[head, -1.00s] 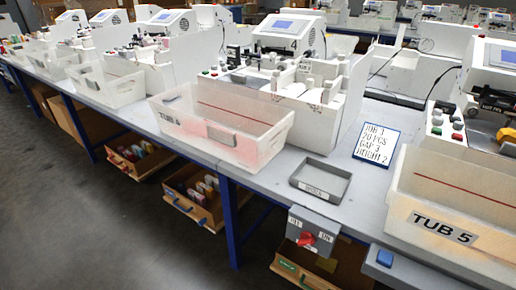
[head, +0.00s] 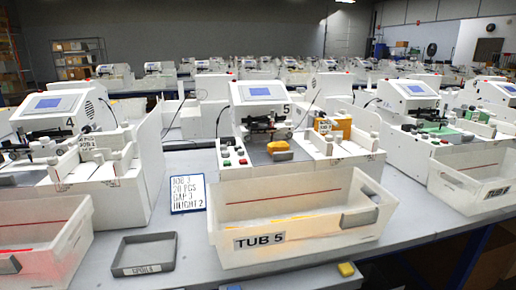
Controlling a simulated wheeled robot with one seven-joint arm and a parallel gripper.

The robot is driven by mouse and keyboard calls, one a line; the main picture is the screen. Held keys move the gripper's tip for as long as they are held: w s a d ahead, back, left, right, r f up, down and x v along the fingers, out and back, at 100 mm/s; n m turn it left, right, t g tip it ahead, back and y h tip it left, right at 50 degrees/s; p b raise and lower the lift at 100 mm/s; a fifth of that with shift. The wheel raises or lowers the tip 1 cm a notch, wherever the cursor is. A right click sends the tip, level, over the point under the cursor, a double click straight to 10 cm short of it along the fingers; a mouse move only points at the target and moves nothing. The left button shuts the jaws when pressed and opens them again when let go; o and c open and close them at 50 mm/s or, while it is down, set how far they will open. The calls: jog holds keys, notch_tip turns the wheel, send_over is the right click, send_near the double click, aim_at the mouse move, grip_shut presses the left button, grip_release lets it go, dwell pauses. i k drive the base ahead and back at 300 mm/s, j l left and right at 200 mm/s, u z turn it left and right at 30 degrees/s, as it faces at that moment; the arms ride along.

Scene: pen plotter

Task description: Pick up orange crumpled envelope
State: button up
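A small orange piece (head: 279,148) lies on the dark bed of plotter 5 (head: 262,95), below its screen; it could be the crumpled envelope, but it is too small to tell. An upright stack of orange envelopes (head: 334,127) stands in the holder to its right. Tub 5 (head: 232,222), white and translucent, sits in front of that machine. A faint orange tint shows through its front wall, with its contents not clear. My gripper is not in view.
A grey tray (head: 142,254) and a job sign (head: 188,194) stand left of tub 5. Another tub (head: 474,188) is at right, and plotter 4 (head: 60,103) at left. A yellow button (head: 346,269) is at the table's front edge.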

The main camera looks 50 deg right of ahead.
aim_at(282, 146)
jog(key=i+z, duration=0.2)
jog(key=z, duration=0.2)
jog(key=i+j+z, duration=0.15)
jog(key=z, duration=0.25)
jog(key=i+j+z, duration=0.15)
jog(key=i+z, duration=0.25)
jog(key=k, duration=0.1)
